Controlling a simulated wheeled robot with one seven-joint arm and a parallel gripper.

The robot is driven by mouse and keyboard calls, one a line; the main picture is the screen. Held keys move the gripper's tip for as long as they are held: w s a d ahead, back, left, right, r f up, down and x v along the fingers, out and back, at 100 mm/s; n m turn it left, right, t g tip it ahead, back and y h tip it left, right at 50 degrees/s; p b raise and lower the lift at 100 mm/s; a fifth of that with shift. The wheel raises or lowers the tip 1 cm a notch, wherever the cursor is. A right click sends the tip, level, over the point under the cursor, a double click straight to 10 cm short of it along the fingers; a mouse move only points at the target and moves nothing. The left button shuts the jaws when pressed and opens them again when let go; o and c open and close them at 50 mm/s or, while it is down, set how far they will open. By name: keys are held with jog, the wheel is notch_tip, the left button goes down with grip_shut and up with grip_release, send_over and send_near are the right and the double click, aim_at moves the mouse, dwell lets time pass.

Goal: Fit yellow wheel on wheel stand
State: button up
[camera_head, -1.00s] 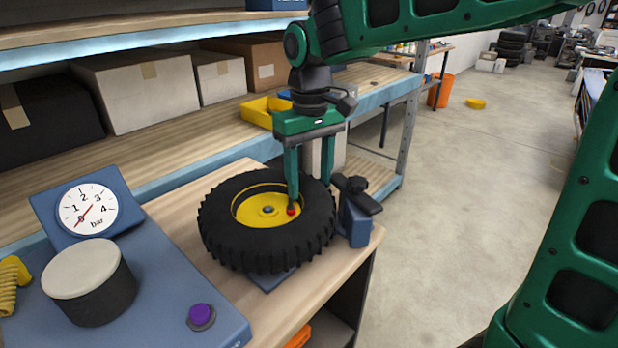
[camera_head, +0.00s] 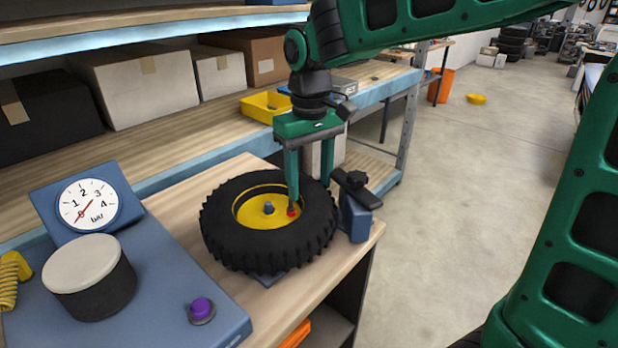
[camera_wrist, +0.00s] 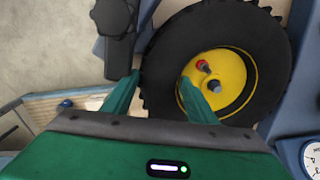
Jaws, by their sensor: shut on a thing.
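The yellow wheel (camera_head: 253,214), a yellow hub in a thick black knobbly tyre, lies nearly flat over the wheel stand. The stand's grey-blue peg (camera_head: 268,207) pokes up through the hub's centre hole; it also shows in the wrist view (camera_wrist: 214,87). The stand's blue base (camera_head: 268,279) is mostly hidden under the tyre. My gripper (camera_head: 310,192) is shut on the wheel's right side, one finger inside the yellow rim and the other outside the tyre; it shows in the wrist view too (camera_wrist: 161,80). A red-tipped valve (camera_head: 292,211) sits beside the inner finger.
A blue block with a black-knobbed clamp (camera_head: 356,190) stands close right of the tyre. At left are a pressure gauge (camera_head: 88,204), a round pad (camera_head: 82,262) and a purple button (camera_head: 201,308). Shelves with boxes run behind; a yellow bin (camera_head: 262,110) is there.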

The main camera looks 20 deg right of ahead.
jog(key=o, duration=2.2)
jog(key=shift+o, duration=0.2)
jog(key=shift+r, duration=1.55)
notch_tip(320, 180, up, 7)
